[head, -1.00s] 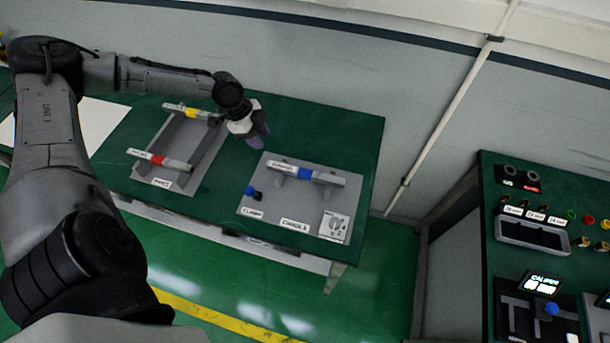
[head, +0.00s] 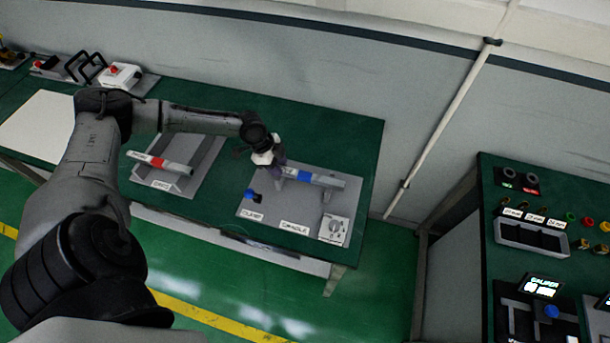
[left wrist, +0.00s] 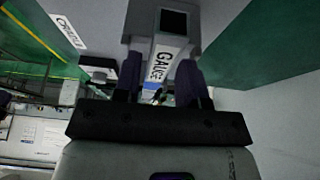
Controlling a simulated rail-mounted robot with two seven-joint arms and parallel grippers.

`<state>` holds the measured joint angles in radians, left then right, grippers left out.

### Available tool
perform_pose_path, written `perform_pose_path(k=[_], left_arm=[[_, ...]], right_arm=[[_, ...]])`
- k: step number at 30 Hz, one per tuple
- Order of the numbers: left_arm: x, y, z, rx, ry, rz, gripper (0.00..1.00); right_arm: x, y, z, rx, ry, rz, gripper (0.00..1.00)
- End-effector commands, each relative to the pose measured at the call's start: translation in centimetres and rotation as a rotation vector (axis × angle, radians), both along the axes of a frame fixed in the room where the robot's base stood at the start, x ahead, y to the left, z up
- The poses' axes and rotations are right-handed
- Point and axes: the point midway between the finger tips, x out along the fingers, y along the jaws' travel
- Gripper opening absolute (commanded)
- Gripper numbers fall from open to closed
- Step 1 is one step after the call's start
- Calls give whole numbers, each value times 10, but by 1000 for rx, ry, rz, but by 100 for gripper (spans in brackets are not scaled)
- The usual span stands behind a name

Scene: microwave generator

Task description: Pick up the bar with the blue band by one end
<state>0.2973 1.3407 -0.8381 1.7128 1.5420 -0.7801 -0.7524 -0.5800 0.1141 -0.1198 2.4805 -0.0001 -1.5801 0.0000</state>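The bar with the blue band (head: 325,181) lies across the cradle on a grey plate (head: 270,206). In the left wrist view, its end with the GAUGE label (left wrist: 163,64) points up the picture. My left gripper (head: 277,176) is at the bar's left end in the head view. In the left wrist view, the fingers of my left gripper (left wrist: 160,85) stand apart, one on each side of the bar. Whether they touch it is unclear. My right gripper is in neither view.
A grey tray (head: 207,162) with a red-banded bar (head: 160,162) is left of the plate. A blue knob (head: 250,193) and a white dial box (head: 333,229) are on the plate. Another green bench (head: 490,260) stands at the right.

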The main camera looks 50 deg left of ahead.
Motion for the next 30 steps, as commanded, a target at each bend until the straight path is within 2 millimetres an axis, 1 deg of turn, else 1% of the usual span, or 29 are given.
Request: perform_pose_path(k=[1,4,12,24,30], left_arm=[[1,-2,-4,-1,0,1,38],[2,-3,-9,-1,0,1,38],[3,-4,-11,0,0,0,38],[2,-3,-10,0,0,0,0],[3,-3,-10,0,-1,0,0]], right_arm=[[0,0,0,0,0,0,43],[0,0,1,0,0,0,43],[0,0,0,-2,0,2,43],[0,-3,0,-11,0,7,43],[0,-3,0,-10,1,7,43]])
